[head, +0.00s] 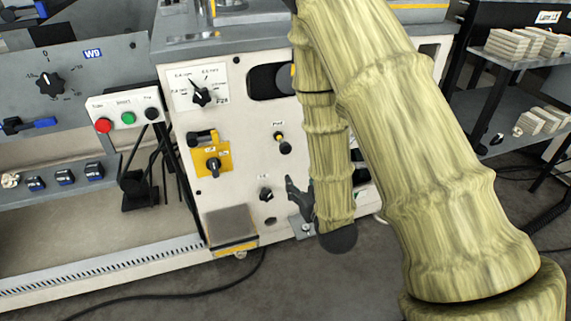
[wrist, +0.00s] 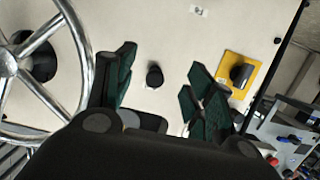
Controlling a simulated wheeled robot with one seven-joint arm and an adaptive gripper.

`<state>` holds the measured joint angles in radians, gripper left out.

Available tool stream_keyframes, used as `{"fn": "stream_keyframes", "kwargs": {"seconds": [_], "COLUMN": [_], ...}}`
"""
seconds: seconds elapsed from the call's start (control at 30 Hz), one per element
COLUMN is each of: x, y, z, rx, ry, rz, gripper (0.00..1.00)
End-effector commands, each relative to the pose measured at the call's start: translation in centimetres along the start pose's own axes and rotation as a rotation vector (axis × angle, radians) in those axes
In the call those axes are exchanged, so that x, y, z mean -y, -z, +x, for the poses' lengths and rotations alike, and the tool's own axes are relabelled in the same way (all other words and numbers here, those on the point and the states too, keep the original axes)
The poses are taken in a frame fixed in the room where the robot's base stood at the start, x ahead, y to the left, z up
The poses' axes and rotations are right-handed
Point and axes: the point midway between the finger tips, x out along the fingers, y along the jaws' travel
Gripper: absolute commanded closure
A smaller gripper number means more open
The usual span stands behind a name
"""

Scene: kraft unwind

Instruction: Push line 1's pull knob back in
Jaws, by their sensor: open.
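A black round knob (head: 285,147) sticks out of the cream machine panel under a small label, right of a yellow switch plate. I take it for the pull knob; its line number is not readable. In the wrist view what seems the same knob (wrist: 155,76) shows between my fingertips, seen nearly end-on. My gripper (wrist: 158,72) is open and empty, its dark green fingers on either side of the knob's outline. In the head view my gripper (head: 299,197) is at the panel's lower right, partly hidden by my arm. The gap to the knob is unclear.
The yellow plate (head: 213,161) carries a black rotary switch. A smaller black knob (head: 266,194) sits lower on the panel, a dial (head: 201,95) higher. A button box (head: 127,113) stands left. A metal handwheel (wrist: 40,62) is close to my gripper's left finger in the wrist view.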

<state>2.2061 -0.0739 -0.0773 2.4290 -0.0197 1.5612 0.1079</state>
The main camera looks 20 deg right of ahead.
Motion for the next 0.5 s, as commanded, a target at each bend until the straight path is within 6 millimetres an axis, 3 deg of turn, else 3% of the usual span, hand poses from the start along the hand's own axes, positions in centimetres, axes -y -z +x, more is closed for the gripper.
{"fn": "stream_keyframes", "kwargs": {"seconds": [0.23,0.5], "x": [0.3,0.5], "y": [2.6,4.0], "z": [1.4,2.0], "rx": [-0.185,-0.235], "ry": [0.02,0.026], "rz": [-0.005,-0.006], "gripper": [0.46,0.46]}}
